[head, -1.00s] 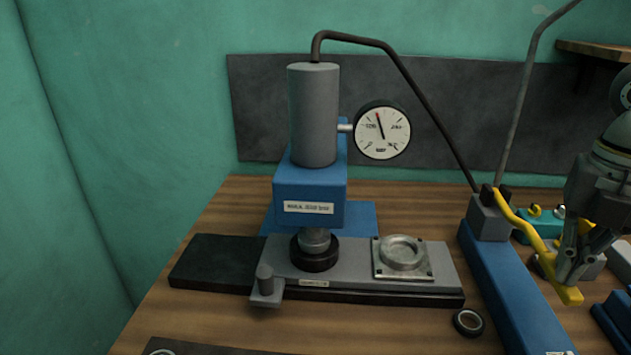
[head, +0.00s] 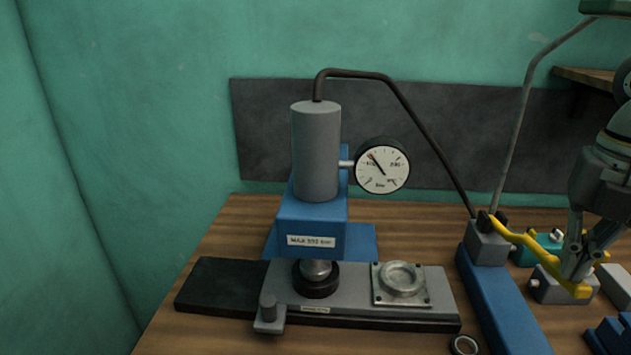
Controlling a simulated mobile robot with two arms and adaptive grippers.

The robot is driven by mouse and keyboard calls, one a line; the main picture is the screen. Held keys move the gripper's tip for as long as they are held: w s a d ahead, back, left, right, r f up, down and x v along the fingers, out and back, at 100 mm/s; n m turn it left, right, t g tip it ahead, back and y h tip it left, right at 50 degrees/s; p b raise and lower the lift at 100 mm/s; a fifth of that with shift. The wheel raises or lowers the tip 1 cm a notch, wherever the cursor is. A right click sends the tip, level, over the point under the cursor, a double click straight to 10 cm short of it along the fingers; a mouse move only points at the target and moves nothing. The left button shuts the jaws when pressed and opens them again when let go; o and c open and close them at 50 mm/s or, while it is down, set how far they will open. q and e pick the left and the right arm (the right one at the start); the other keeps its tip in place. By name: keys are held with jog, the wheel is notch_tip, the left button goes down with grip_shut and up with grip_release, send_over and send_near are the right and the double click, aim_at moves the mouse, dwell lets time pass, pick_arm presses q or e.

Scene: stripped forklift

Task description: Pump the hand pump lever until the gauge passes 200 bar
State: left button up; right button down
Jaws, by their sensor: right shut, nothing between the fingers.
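The yellow pump lever (head: 525,243) runs from the grey pump block (head: 487,243) down to the right. My right gripper (head: 572,272) is shut and empty. Its fingertips are right at the lever's far end; I cannot tell if they touch it. The round white gauge (head: 382,170) sits on the right side of the grey press cylinder (head: 315,152). Its needle points up and left, near the upper-left mark and short of the upper-right one; the small digits are blurred. My left gripper is out of view.
A blue base beam (head: 500,300) carries the pump block. A sliding plate (head: 345,290) with a square metal fixture (head: 400,283) lies under the press. A dark ring (head: 464,345) lies in front. Small teal, grey and blue parts crowd the right side.

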aim_at(561, 285)
dwell(0.4)
pick_arm(q)
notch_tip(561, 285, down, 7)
jog(key=b, duration=0.7)
pick_arm(e)
notch_tip(561, 285, down, 5)
jog(key=shift+f+p, duration=0.2)
jog(key=shift+p, duration=0.8)
notch_tip(561, 285, up, 5)
jog(key=p, duration=0.4)
jog(key=shift+r, duration=0.2)
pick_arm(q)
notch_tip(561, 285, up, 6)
